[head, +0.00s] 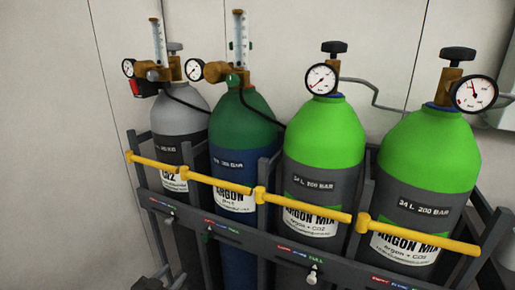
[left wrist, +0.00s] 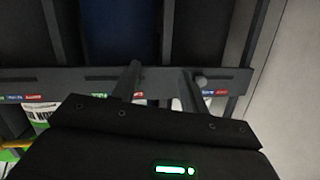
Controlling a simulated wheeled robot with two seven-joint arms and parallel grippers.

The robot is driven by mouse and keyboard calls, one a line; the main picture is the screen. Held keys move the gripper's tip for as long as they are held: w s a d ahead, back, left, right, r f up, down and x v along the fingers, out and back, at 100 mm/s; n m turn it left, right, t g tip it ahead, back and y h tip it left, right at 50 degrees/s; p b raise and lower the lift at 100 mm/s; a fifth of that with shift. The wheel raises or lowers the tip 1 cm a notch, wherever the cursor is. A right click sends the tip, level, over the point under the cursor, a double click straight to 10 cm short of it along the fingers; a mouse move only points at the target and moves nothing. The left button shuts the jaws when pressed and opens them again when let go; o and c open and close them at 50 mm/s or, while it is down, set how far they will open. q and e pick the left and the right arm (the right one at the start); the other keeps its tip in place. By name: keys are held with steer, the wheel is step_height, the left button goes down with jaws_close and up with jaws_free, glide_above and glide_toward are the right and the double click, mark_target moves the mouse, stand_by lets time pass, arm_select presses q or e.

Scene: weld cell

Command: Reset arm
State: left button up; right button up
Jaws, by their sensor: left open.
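My left gripper (head: 160,274) shows only as a small dark part at the bottom left edge of the head view, below the rack's lower rail. In the left wrist view its two dark fingers (left wrist: 158,84) stand apart with nothing seen between them. Whether the fingers touch the rail cannot be told. My right gripper is in neither view.
A dark rack (head: 255,232) holds a grey cylinder (head: 182,102), a green-and-blue cylinder (head: 236,255) and two bright green cylinders, one in the middle (head: 325,130) and one at right (head: 430,150). Yellow bars (head: 310,211) cross their fronts. Gauges and valves top them. Plain wall (head: 50,130) lies left.

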arm_select(q)
steer(key=s+a+f+g+y, duration=0.2)
steer(key=s+f+g+y, duration=0.3)
steer(key=f, duration=0.8)
steer(key=s+d+f+n+g+h, duration=0.1)
steer(key=s+f+g, duration=0.2)
steer(key=s+f, duration=0.45)
steer(key=s+d+f+n+g, duration=0.1)
steer(key=s+d+f+g, duration=0.15)
steer(key=s+f, duration=0.5)
steer(key=s+f+g+p, duration=0.1)
steer(key=s+f+p, duration=0.2)
steer(key=s, duration=0.6)
steer(key=s+a+f+g+p, duration=0.1)
steer(key=s+f+p, duration=0.2)
steer(key=s, duration=0.6)
steer(key=s+a+f+g+p, duration=0.1)
steer(key=s+f+p, duration=0.2)
steer(key=s+p, duration=0.3)
steer(key=s, duration=0.3)
steer(key=shift+a, duration=0.15)
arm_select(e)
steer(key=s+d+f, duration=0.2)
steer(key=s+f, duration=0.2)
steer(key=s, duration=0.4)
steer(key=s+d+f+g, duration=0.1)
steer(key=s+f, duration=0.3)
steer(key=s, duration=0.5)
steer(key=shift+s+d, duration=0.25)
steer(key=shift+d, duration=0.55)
